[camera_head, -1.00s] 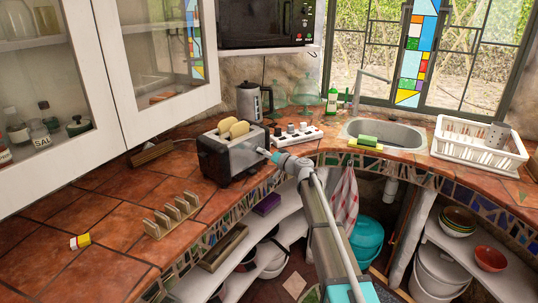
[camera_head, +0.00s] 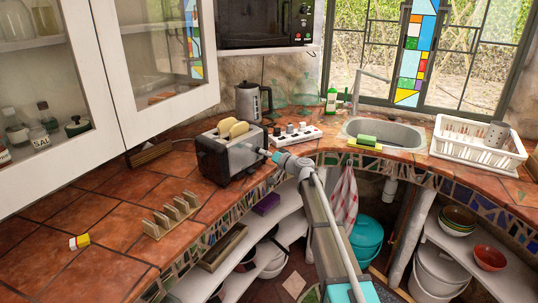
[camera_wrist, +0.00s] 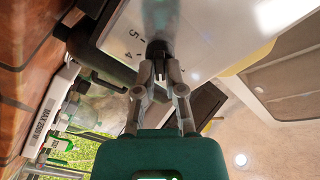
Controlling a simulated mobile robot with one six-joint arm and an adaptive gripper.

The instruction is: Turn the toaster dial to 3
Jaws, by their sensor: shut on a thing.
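The toaster (camera_head: 226,158) stands on the tiled counter, a dark and silver box with two bread slices (camera_head: 233,129) sticking out of its top. My gripper (camera_head: 266,154) is at the toaster's right end face. In the wrist view my gripper (camera_wrist: 159,72) is shut on the small black dial (camera_wrist: 157,49) on the pale end panel. The printed numbers 5 and 4 show to the left of the dial. The other numbers are hidden or out of sight, and I cannot tell which number the dial points to.
A wooden rack (camera_head: 172,216) and a small yellow, white and red item (camera_head: 79,241) lie on the counter at left. The counter's front edge runs below my arm.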

